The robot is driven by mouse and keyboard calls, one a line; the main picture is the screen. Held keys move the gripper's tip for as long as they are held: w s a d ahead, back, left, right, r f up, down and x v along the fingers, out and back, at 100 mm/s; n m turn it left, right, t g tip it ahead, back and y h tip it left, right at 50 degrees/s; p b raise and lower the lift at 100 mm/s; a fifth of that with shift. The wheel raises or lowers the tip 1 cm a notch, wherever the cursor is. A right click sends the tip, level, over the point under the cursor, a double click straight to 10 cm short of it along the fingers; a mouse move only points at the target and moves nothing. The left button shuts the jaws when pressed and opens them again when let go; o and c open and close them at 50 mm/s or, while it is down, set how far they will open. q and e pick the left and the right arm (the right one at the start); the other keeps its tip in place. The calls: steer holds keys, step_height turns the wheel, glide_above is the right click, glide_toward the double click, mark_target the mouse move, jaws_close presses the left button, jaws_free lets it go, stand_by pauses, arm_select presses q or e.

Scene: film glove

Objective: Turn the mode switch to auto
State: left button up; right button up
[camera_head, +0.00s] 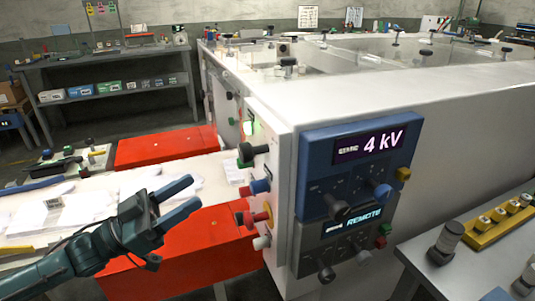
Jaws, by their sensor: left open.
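A blue control panel (318,160) with a "4 kV" display (383,142) is on the end of the white machine. Below its display are a black knob (337,206) and a blue knob (381,192). A grey panel (310,249) beneath shows "REMOTE" (364,219) and has two dark knobs, one at lower left (326,275) and one to its right (363,257). I cannot read which knob is the mode switch. My left gripper (193,192) is open and empty, left of the panels, with its fingers pointing right and apart from every knob. My right gripper is out of view.
Coloured knobs, including a green and black one (250,153) and a blue one (257,186), jut from the machine's left side near my gripper. Red boxes (218,240) stand below. A grey table (470,262) with yellow and dark parts is at right.

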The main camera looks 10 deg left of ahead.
mark_target(241, 155)
arm_select(q)
steer(key=shift+m+g+h, duration=0.4)
steer(key=shift+h, duration=0.1)
steer(key=p+x, duration=0.1)
steer(key=x, duration=0.5)
steer(key=r+p+x, duration=0.1)
steer(key=x, duration=0.5)
steer(key=shift+a+r, duration=0.1)
steer(key=shift+r, duration=0.1)
steer(key=shift+w+d, duration=0.25)
steer(key=shift+d, duration=0.15)
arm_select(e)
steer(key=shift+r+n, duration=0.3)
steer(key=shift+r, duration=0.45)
arm_select(q)
steer(key=c, duration=0.9)
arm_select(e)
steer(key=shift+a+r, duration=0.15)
